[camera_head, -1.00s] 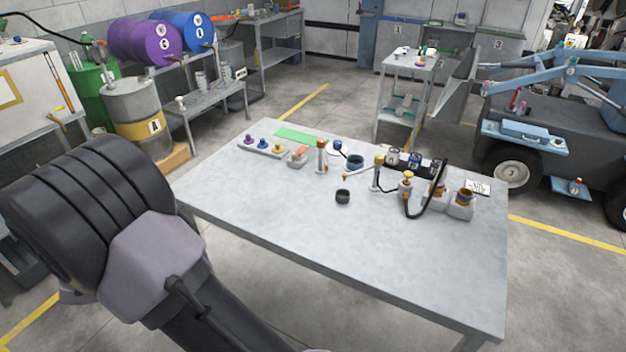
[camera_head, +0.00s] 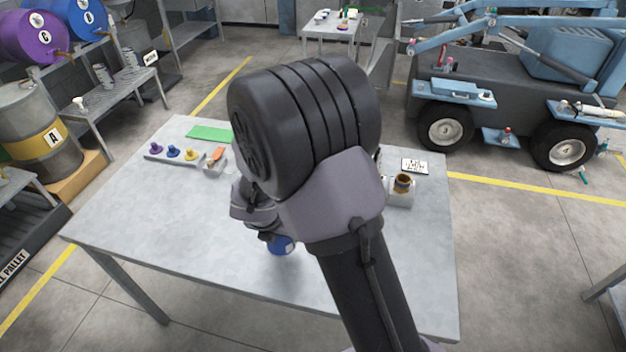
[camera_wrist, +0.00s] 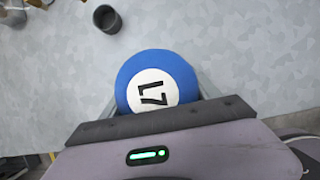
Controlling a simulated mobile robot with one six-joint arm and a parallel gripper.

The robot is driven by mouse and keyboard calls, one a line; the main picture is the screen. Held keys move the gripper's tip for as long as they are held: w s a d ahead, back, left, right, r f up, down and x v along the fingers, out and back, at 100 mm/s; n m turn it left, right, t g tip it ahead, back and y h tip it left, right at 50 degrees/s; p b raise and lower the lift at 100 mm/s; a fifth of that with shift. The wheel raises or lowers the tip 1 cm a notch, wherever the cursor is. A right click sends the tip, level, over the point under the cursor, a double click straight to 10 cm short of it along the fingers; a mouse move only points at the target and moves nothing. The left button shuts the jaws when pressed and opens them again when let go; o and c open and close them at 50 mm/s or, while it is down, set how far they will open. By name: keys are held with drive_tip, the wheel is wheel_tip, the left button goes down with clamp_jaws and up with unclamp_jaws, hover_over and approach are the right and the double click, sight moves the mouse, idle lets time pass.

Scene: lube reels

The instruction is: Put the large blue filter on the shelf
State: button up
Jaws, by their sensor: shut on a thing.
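The large blue filter (camera_wrist: 140,70) has a round blue top with a white disc marked "L7". In the wrist view it sits between the jaws of my gripper (camera_wrist: 157,95), which is shut on it. In the head view the blue filter (camera_head: 282,246) shows just below my gripper (camera_head: 270,232), over the grey worktable (camera_head: 190,245). My wrist hides most of the gripper there. Whether the filter touches the tabletop I cannot tell. A grey shelf unit (camera_head: 122,92) with several small canisters stands at the back left.
A dark cup (camera_wrist: 107,18) stands on the table near the filter. A tray of coloured knobs (camera_head: 172,154) and a green mat (camera_head: 210,133) lie at the table's back left. A brown-topped holder (camera_head: 402,188) stands at right. The table's front left is clear.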

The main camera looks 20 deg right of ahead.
drive_tip(key=w+d, duration=0.3)
drive_tip(key=w, duration=0.1)
drive_tip(key=w+d+f, duration=0.1)
drive_tip(key=w+d, duration=0.2)
drive_tip(key=w, duration=0.1)
drive_tip(key=w+d, duration=0.3)
drive_tip(key=w, duration=0.1)
drive_tip(key=shift+w+f+p, duration=0.25)
drive_tip(key=shift+w+p, duration=0.1)
drive_tip(key=shift+p, duration=0.05)
drive_tip(key=shift+w+d+f, duration=0.1)
drive_tip(key=shift+w+f, duration=0.1)
wheel_tip(320, 180, down, 3)
drive_tip(key=shift+f+b, duration=0.2)
drive_tip(key=shift+b, duration=0.9)
drive_tip(key=shift+r, duration=0.15)
drive_tip(key=o, duration=1.6)
